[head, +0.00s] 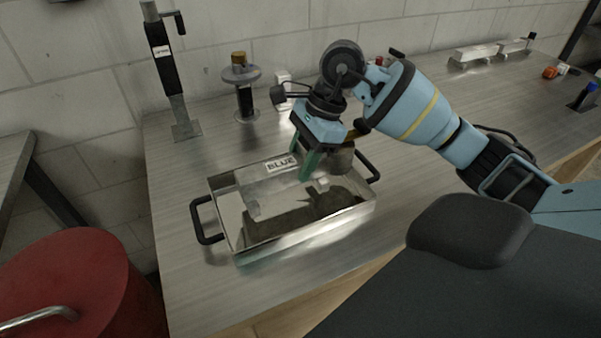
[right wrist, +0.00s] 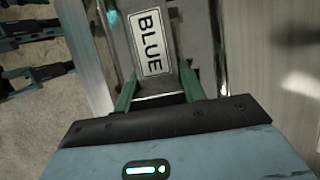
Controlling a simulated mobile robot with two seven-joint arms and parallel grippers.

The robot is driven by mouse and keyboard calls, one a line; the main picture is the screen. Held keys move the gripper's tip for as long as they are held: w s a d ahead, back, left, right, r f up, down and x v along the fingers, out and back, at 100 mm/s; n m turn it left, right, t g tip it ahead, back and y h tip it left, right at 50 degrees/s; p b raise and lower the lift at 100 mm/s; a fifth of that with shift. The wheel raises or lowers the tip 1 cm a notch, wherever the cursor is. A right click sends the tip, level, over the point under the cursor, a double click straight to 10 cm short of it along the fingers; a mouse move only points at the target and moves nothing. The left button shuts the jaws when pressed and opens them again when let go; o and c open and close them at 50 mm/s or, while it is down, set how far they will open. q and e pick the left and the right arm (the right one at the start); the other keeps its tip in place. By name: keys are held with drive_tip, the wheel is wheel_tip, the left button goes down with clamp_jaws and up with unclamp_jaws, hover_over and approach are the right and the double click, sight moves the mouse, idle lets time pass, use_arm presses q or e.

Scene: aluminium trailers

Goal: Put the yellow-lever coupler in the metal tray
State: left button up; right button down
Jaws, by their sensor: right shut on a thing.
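My right gripper (head: 309,160) points down over the metal tray (head: 303,241), its green fingers shut on a grey metal coupler (head: 262,192). The coupler carries a white BLUE label and has a rounded end at the right; a bit of yellow (head: 355,129) shows there beside the gripper. The coupler lies across the tray's back part, and I cannot tell whether it touches the floor of the tray. In the right wrist view, the coupler (right wrist: 150,75) with its label sits between the fingers (right wrist: 157,92). My left gripper is not in view.
The tray has black handles at both ends. A black upright jack (head: 165,65) and a round-plated stand (head: 243,85) are behind it. Metal parts (head: 475,53) and an orange item (head: 550,72) lie far right. A red drum (head: 65,285) stands at front left. The bench between is clear.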

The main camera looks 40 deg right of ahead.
drive_tip(key=shift+f, duration=1.8)
drive_tip(key=shift+f, duration=0.15)
drive_tip(key=c, duration=0.8)
unclamp_jaws()
drive_tip(key=shift+c, duration=0.2)
drive_tip(key=shift+r, duration=0.3)
drive_tip(key=v, duration=1.1)
drive_tip(key=shift+s+d+r, duration=0.15)
drive_tip(key=shift+r, duration=0.1)
